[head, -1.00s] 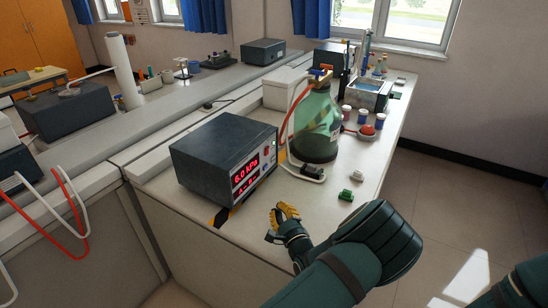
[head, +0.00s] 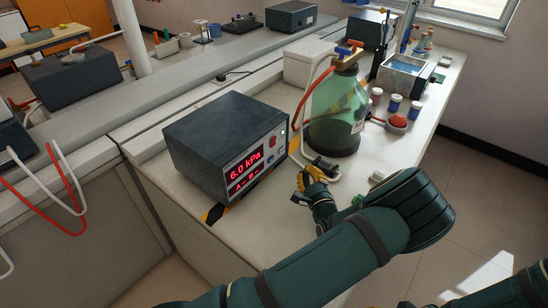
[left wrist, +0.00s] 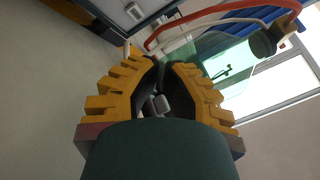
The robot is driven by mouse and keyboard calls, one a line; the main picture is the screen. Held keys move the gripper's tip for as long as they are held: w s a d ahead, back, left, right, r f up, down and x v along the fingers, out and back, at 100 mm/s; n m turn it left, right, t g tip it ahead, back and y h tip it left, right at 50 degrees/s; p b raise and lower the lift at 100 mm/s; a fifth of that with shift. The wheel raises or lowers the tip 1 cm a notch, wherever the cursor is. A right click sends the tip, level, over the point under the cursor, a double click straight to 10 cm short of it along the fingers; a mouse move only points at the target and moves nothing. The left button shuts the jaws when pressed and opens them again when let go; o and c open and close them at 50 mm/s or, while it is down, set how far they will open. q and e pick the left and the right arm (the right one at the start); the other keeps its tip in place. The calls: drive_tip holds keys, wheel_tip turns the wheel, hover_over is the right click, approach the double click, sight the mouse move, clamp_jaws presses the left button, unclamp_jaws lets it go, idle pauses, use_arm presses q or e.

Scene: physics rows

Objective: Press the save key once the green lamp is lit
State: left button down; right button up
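A dark grey meter box (head: 225,148) stands on the bench with a red display (head: 246,166) reading 6.0 kPa and a second red line below. A small green lamp (head: 283,129) at the upper right of its front panel looks lit. A red key (head: 272,142) sits below it; key labels are too small to read, so I cannot tell which is save. My left gripper (head: 308,183), with yellow ridged fingers, is just right of the box front, apart from the panel. In the left wrist view its fingertips (left wrist: 161,62) come together, holding nothing.
A green glass bottle (head: 336,115) with a red hose stands right of the box. Several small jars (head: 394,103) and a red-topped item (head: 398,122) stand farther back. A small pale block (head: 377,176) lies near the bench edge.

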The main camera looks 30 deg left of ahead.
sight(276, 152)
use_arm(q)
drive_tip(key=shift+w+a, duration=0.2)
drive_tip(key=shift+a, duration=1.25)
drive_tip(key=shift+w+a, duration=0.25)
drive_tip(key=shift+a, duration=1.2)
drive_tip(key=shift+w+a, duration=0.2)
drive_tip(key=shift+a, duration=1.25)
drive_tip(key=shift+a, duration=0.15)
drive_tip(key=shift+a, duration=0.3)
drive_tip(key=shift+a, duration=0.3)
drive_tip(key=shift+a+r, duration=0.15)
drive_tip(key=shift+a, duration=0.25)
